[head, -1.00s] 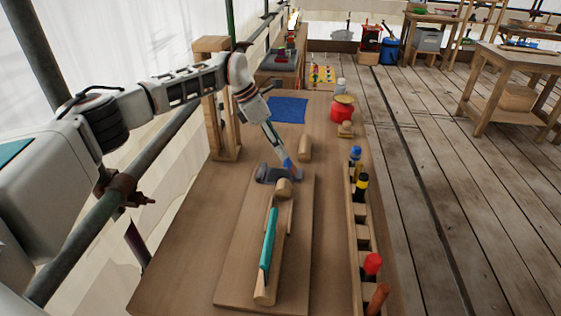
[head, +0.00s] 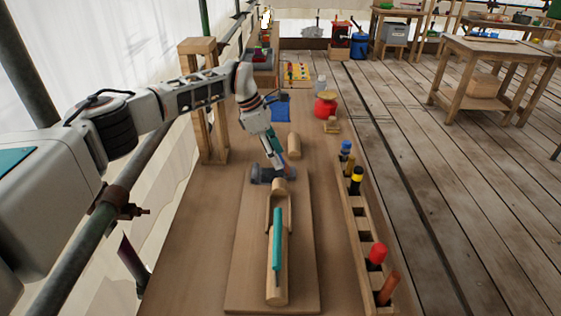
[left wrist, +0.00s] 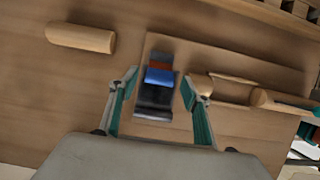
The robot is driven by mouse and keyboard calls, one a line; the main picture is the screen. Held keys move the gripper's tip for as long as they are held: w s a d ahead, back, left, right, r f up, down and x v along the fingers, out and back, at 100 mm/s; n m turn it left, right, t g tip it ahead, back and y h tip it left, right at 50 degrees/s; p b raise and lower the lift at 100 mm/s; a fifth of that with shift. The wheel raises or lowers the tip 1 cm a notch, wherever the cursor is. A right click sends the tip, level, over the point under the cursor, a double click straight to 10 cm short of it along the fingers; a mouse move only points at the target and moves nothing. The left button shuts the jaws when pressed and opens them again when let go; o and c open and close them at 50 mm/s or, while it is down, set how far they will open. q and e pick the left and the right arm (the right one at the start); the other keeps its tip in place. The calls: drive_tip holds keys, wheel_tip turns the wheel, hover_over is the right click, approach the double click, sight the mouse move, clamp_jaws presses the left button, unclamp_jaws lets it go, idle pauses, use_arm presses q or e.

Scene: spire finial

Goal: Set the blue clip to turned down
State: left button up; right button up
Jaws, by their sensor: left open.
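The blue clip (left wrist: 159,76) shows in the left wrist view on a dark grey block (left wrist: 155,103), with an orange-red part beside it. My left gripper (left wrist: 160,78) is open, with one finger on each side of the clip. Whether the fingers touch it I cannot tell. In the head view, the left gripper (head: 279,166) reaches down at the grey block (head: 262,174) at the far end of a wooden board (head: 243,270). The clip is mostly hidden behind the gripper there, so its exact tilt is unclear. My right gripper is not in view.
A loose wooden cylinder (head: 294,145) is just beyond. A wooden rack (head: 356,225) with several coloured-top tools runs along the right edge. A wooden post (head: 203,105) stands at left.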

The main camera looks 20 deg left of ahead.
use_arm(q)
drive_tip(key=shift+x, duration=1.65)
drive_tip(key=c, duration=1.1)
drive_tip(key=shift+f, duration=0.1)
